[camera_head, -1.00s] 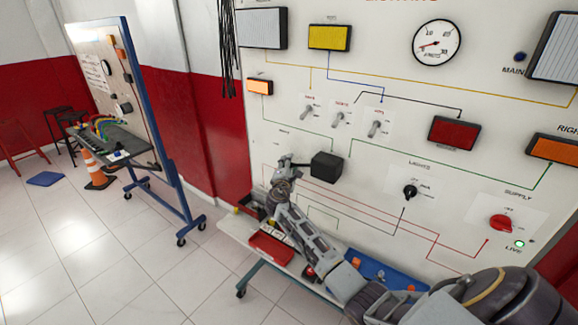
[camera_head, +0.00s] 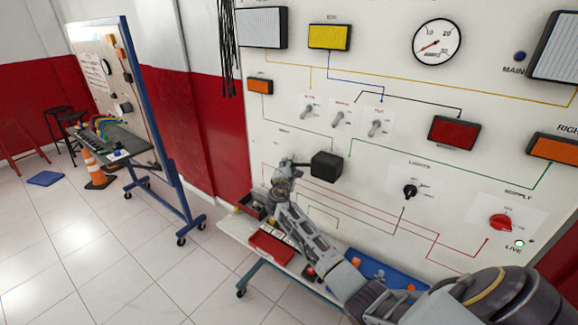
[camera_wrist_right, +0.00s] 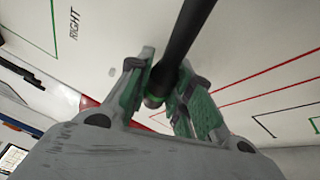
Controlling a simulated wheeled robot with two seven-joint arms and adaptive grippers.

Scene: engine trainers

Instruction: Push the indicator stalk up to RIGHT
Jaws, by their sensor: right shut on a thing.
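The indicator stalk is a dark rod that shows in the right wrist view (camera_wrist_right: 186,38), with its end between my fingers. In the head view a black box (camera_head: 327,166) is fixed to the white panel, and the stalk at its left is too small to make out clearly. My right gripper (camera_head: 290,163) is at the left of this box, close to the panel. In the right wrist view the green-padded fingers (camera_wrist_right: 163,88) are shut around the stalk's end. The printed word RIGHT (camera_wrist_right: 74,24) shows on the panel there. My left gripper is not in view.
The panel carries toggle switches (camera_head: 341,118), a black knob (camera_head: 410,191), a red supply knob (camera_head: 502,222) and orange lamps at left (camera_head: 260,86) and right (camera_head: 552,148). A shelf below holds a red tray (camera_head: 271,247) and a blue tray (camera_head: 385,276). Open floor lies left.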

